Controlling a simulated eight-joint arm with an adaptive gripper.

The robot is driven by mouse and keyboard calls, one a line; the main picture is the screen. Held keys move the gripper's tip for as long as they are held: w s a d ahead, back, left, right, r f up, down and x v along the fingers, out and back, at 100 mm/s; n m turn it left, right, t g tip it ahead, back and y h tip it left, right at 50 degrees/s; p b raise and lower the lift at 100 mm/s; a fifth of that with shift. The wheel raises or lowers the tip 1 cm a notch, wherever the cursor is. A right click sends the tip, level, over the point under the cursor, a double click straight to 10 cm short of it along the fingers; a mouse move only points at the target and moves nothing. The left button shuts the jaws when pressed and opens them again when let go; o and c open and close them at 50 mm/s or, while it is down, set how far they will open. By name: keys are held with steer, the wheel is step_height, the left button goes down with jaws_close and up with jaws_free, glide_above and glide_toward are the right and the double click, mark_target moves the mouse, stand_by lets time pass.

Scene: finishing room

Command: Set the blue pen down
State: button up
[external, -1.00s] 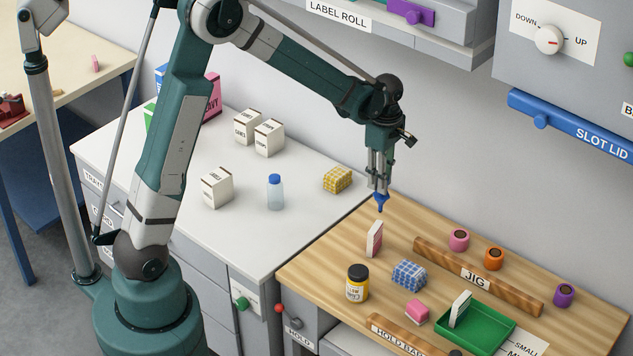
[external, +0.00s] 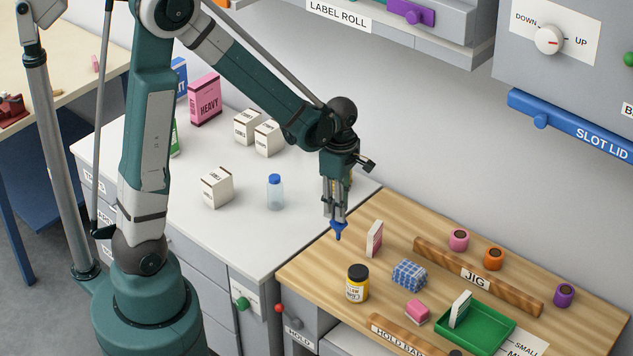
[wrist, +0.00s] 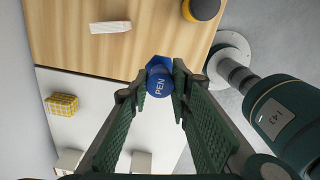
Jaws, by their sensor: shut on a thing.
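The blue pen (external: 338,230) is held tip-down below my gripper (external: 336,215). In the wrist view the pen (wrist: 159,80) shows its blue end with the word PEN, between the two green finger pads of my gripper (wrist: 160,92). The fingers are shut on it. In the external view the pen is over the left edge of the wooden bench top (external: 315,272), near the border with the white counter (external: 250,225). Its tip appears above the surface, but I cannot tell the exact gap.
A pink-and-white upright block (external: 375,238), a yellow jar with black lid (external: 357,284) and a blue checked block (external: 409,275) stand to the right. A green tray (external: 475,333) and the JIG bar (external: 478,277) lie farther right. A clear bottle (external: 275,193) stands left.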

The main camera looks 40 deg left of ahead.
mark_target(338, 236)
steer(key=shift+f, duration=0.1)
steer(key=shift+f, duration=2.85)
steer(key=shift+f, duration=2.1)
steer(key=shift+f+b, duration=0.15)
steer(key=shift+b, duration=0.3)
steer(key=o, duration=0.8)
steer(key=shift+o, duration=0.4)
steer(key=shift+r+p, duration=0.55)
steer(key=shift+r, duration=5.65)
